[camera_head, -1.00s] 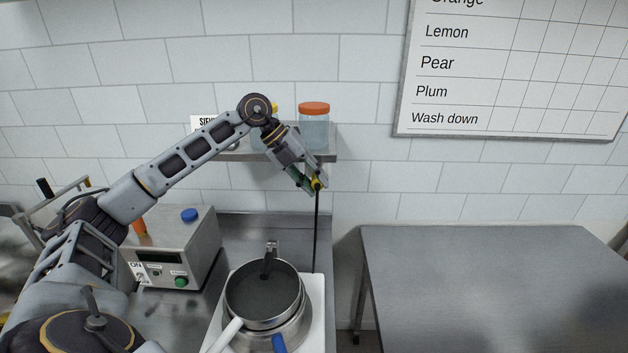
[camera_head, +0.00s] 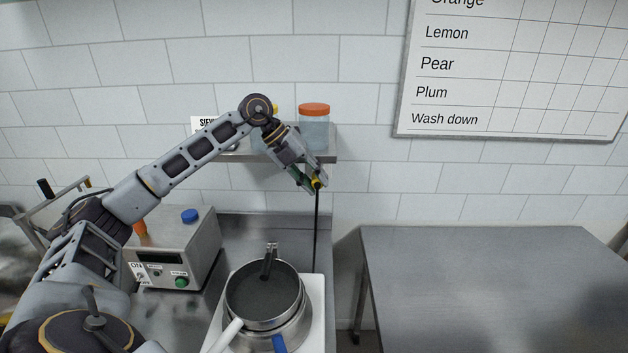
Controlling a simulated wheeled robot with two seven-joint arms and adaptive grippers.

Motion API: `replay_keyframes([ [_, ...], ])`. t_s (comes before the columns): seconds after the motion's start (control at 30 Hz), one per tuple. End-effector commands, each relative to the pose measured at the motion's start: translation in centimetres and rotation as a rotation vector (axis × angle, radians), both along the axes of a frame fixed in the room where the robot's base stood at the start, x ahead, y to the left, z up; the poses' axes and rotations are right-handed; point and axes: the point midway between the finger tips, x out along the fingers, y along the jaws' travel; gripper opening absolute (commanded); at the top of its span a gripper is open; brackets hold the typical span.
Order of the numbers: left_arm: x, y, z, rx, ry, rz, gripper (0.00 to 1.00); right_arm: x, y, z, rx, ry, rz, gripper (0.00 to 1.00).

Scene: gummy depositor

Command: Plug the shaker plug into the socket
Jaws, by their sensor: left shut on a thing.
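My left gripper (camera_head: 314,186) is shut on a small yellow and black plug (camera_head: 317,184), held in the air in front of the tiled wall, just below the shelf. A black cable (camera_head: 316,230) hangs straight down from the plug, behind the pan. The gripper fingers hide part of the plug. I cannot make out a socket in this view. My right gripper does not show.
A shelf (camera_head: 328,157) with an orange-lidded jar (camera_head: 314,127) is above the gripper. A grey control box (camera_head: 185,250) stands on the left of the counter. Nested pans (camera_head: 265,300) stand on a white base. A steel table (camera_head: 480,270) on the right is clear.

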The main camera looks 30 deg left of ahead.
Motion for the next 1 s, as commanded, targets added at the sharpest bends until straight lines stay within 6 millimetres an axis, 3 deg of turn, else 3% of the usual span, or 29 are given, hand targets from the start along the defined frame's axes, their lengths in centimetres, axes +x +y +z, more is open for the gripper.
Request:
replay_keyframes([
  [0.57,0.77,0.47,0.07,-0.001,-0.001,0.000,0.00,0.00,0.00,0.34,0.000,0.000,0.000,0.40],
  [0.6,0.77,0.48,0.07,0.000,-0.002,0.000,0.30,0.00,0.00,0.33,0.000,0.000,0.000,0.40],
  [0.7,0.77,0.50,0.08,0.000,-0.002,0.000,0.43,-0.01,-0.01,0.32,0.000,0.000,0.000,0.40],
  [0.8,0.79,0.51,0.08,0.000,-0.002,0.000,0.53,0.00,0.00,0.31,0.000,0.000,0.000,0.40],
  [1.0,0.81,0.54,0.10,0.000,-0.004,0.001,0.53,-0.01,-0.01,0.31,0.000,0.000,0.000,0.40],
])
